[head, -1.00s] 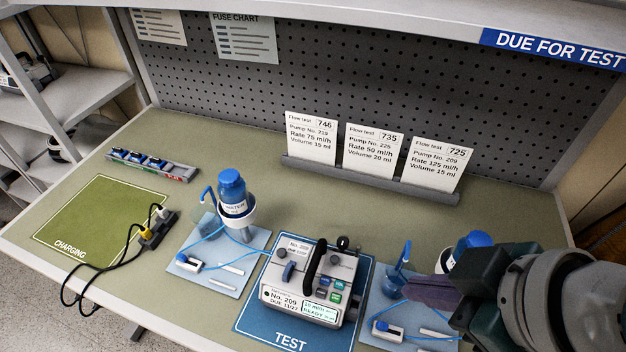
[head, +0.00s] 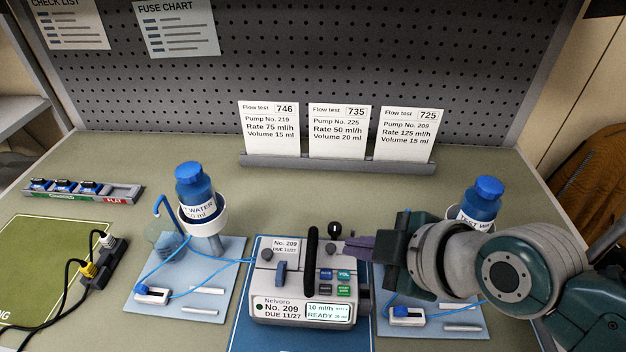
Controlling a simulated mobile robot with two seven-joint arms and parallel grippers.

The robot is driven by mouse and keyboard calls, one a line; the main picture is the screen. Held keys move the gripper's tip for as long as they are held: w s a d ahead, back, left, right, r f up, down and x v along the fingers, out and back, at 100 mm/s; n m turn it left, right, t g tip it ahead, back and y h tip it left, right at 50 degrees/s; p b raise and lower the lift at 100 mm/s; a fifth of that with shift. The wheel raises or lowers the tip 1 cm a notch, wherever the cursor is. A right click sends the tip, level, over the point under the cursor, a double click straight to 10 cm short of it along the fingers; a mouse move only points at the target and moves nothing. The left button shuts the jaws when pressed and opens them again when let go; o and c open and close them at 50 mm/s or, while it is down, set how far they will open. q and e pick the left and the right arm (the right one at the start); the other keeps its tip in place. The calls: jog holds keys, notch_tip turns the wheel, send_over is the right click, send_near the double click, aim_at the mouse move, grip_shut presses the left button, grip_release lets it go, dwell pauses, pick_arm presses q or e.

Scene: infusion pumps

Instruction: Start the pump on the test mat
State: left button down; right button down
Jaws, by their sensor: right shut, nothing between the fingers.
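The pump No. 209 (head: 298,308) stands upright on the blue test mat (head: 265,342). Its screen (head: 327,312) shows "10 ml/h" and "READY". Blue, green and dark buttons (head: 335,282) sit on its top right, beside a black handle (head: 312,260). A blue tube runs to its left side. My right gripper (head: 350,246) is shut and empty, its fingertips just above the back right of the pump, near a dark knob. I cannot tell whether they touch. My left gripper is not in view.
Test stands with water bottles flank the pump on the left (head: 197,192) and right (head: 484,200). Flow test cards (head: 338,132) stand behind. A power strip (head: 103,263) with black cables lies left. The table behind the pump is clear.

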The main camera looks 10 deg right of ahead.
jog(key=b, duration=0.8)
send_over(350, 294)
notch_tip(350, 294, down, 8)
jog(key=shift+r, duration=0.1)
jog(key=shift+f, duration=0.5)
dwell(1.0)
jog(key=shift+f+b, duration=0.1)
jog(key=shift+b, duration=0.2)
jog(key=shift+f, duration=0.3)
